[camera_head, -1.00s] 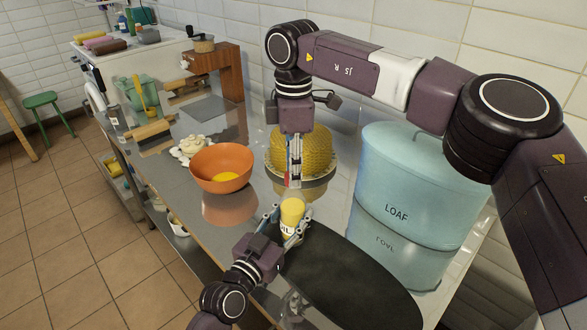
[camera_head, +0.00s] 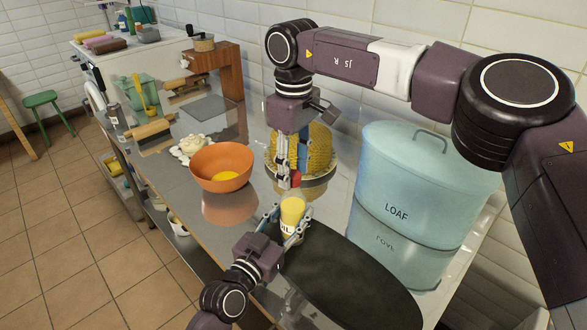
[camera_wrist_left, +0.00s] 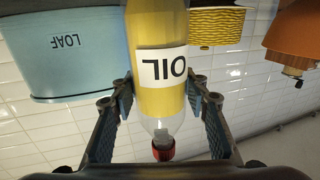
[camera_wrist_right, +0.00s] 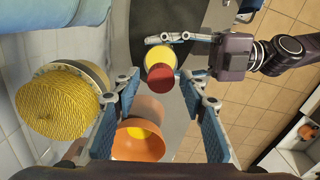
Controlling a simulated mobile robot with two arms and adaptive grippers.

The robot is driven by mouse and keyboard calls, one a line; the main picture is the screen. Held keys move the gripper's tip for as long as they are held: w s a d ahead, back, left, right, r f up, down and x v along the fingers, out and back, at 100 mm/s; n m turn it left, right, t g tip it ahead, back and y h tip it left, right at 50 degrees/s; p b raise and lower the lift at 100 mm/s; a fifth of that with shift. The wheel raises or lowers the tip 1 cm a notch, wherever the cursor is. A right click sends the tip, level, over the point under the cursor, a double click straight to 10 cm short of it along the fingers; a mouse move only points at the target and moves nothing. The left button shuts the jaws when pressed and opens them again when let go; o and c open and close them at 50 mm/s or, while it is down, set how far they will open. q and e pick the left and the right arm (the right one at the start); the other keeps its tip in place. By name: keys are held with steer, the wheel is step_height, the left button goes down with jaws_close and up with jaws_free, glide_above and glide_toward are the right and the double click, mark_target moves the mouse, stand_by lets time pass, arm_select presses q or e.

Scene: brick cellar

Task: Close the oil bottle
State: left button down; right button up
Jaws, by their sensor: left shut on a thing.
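The oil bottle (camera_head: 292,213) stands upright, yellow with a white OIL label. My left gripper (camera_head: 288,222) is shut on its sides. The left wrist view shows the bottle (camera_wrist_left: 158,85) upside down, with a clear tapered shoulder and a red cap (camera_wrist_left: 163,150) at the neck. My right gripper (camera_head: 291,180) points down from above at the cap. In the right wrist view its fingers are apart, with the red cap (camera_wrist_right: 162,79) between the tips and gaps on both sides. I cannot tell how firmly the cap sits.
An orange bowl (camera_head: 222,167) with yellow contents stands left of the bottle. A yellow woven domed thing (camera_head: 318,150) is behind my right gripper. A blue LOAF bin (camera_head: 415,185) stands at right. A dark oval board (camera_head: 345,280) lies in front.

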steer(key=shift+r, duration=2.3)
steer(key=shift+c, duration=0.4)
